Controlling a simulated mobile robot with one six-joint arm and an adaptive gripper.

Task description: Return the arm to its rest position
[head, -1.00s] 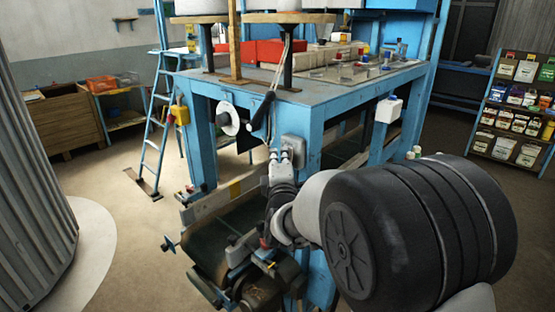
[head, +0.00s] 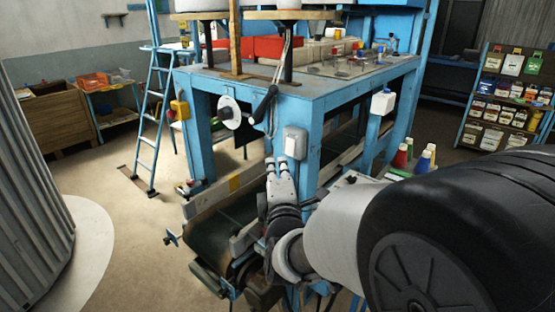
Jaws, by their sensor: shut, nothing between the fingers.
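My gripper (head: 279,165) is in the lower middle of the head view. Its fingers are shut with nothing between them, and they point up and away from me. It is in front of the blue machine frame (head: 312,125), just below and left of a grey box (head: 296,142) on the front leg. A gap shows between the fingertips and the box in the picture; the true depth is hard to judge. My arm fills the lower right and hides part of the floor and machine there.
A conveyor belt (head: 213,238) lies below the gripper. A blue ladder (head: 155,110) stands left, a shelf of packets (head: 507,98) far right. The floor at left (head: 120,235) is clear.

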